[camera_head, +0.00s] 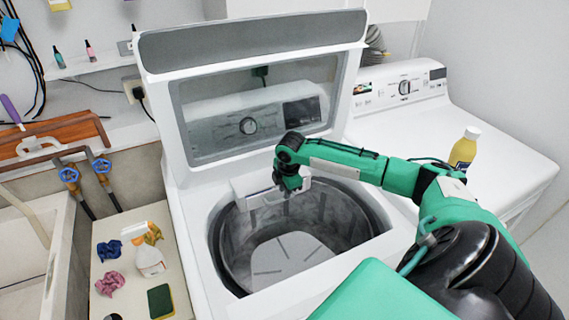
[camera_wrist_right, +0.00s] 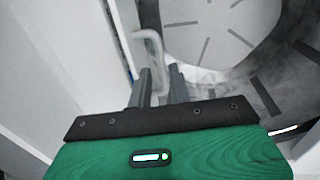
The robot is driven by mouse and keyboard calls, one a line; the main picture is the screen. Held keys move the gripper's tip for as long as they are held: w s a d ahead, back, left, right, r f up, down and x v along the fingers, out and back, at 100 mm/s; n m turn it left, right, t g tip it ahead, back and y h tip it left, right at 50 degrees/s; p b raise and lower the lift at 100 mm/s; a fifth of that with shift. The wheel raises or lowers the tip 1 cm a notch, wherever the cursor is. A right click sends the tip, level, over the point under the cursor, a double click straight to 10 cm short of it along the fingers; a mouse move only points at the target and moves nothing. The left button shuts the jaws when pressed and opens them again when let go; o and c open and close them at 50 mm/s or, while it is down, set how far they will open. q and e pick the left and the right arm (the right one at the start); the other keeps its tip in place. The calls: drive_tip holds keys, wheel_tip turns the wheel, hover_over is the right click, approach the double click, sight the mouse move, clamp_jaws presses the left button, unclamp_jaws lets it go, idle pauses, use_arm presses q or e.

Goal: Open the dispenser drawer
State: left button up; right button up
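The washer (camera_head: 180,215) has its lid up and its drum open. The dispenser drawer (camera_head: 243,190) is a small white piece at the drum opening's back rim, with a pale handle; my right gripper partly hides it. How far out the drawer sits is hard to tell. My right gripper (camera_head: 291,186) is at the handle, over the drum. In the right wrist view, the curved white handle (camera_wrist_right: 151,48) runs down between the two dark fingers (camera_wrist_right: 160,88), which are close together on either side of it and look shut on it. My left gripper is not in view.
The raised lid (camera_head: 250,55) stands behind the gripper. A second white machine (camera_head: 510,160) with a yellow bottle (camera_head: 463,150) is at the right.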

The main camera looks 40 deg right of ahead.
sight(271, 197)
drive_tip(key=shift+w+d+f, duration=0.1)
drive_tip(key=shift+w+f, duration=0.05)
drive_tip(key=shift+f, duration=0.6)
drive_tip(key=shift+w+f, duration=0.1)
drive_tip(key=shift+f, duration=0.65)
drive_tip(key=shift+c, duration=0.2)
clamp_jaws()
